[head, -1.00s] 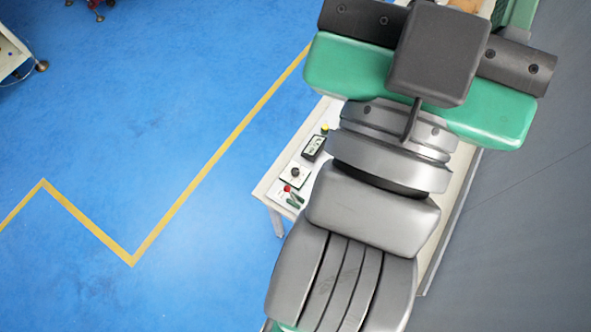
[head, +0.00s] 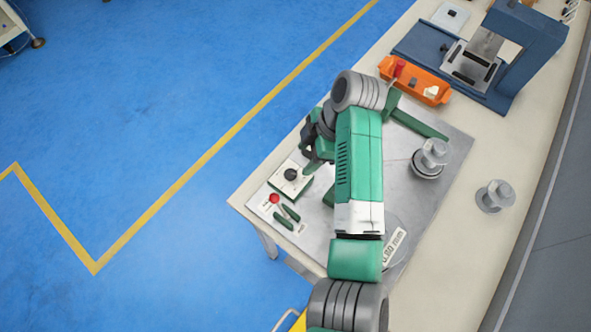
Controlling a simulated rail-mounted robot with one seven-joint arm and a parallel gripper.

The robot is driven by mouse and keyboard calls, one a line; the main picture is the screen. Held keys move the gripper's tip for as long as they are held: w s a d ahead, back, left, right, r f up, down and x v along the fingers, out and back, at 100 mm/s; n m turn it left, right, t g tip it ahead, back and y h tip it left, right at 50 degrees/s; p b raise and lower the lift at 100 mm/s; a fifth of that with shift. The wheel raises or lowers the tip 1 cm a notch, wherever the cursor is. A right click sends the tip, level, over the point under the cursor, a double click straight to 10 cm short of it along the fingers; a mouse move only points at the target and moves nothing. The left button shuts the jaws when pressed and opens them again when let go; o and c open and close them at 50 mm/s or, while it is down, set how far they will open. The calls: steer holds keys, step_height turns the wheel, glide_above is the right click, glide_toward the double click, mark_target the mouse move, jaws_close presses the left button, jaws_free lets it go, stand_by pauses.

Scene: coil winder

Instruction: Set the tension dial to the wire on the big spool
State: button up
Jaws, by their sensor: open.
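The dial (head: 291,174) is a round black knob on a small pale panel at the left of the bench; its setting is too small to read. My gripper (head: 312,158) is open, dark and small in the picture, just above and right of the knob; contact cannot be told. One grey spool (head: 432,156) stands on the metal plate (head: 440,185) right of my arm. Another grey spool (head: 495,196) stands on the bench farther right. Which is the big one is unclear. A white label (head: 394,247) ending in "mm" lies beside my arm; its number is hard to read.
An orange box (head: 414,80) and a blue machine (head: 515,50) stand at the back. Blue floor is open at left.

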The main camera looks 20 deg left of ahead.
mark_target(291, 174)
steer(key=b+x, duration=0.1)
steer(key=x, duration=0.6)
steer(key=shift+s+a+f, duration=0.15)
steer(key=shift+s+f, duration=0.05)
steer(key=shift+f, duration=0.05)
steer(key=c, duration=1)
